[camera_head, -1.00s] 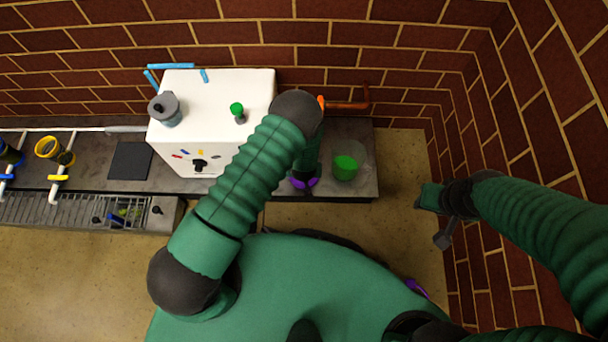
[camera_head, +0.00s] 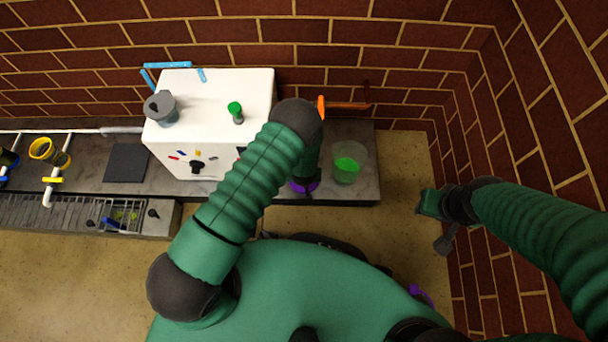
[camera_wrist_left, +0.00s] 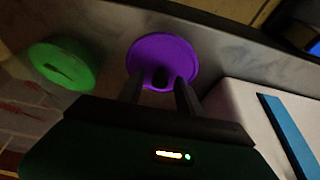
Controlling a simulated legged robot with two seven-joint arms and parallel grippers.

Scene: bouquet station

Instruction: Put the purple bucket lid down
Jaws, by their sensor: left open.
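The purple bucket lid (camera_head: 312,187) lies on the grey counter near its front edge, partly covered by my left arm in the head view. The left wrist view shows the lid (camera_wrist_left: 162,52) as a round purple disc with a dark knob in its middle. My left gripper (camera_wrist_left: 158,88) is open, with one finger on each side of the knob. In the head view its fingers are hidden behind my forearm. My right gripper (camera_head: 430,203) hangs over the floor at the right, empty as far as I see; its finger opening is unclear.
A clear container with green contents (camera_head: 347,165) stands right of the lid. A white box (camera_head: 215,100) stands left of my arm, carrying a grey pot (camera_head: 161,107) and a green-topped item (camera_head: 236,111). A purple thing (camera_head: 421,294) shows low beside my body. Brick walls stand behind and right.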

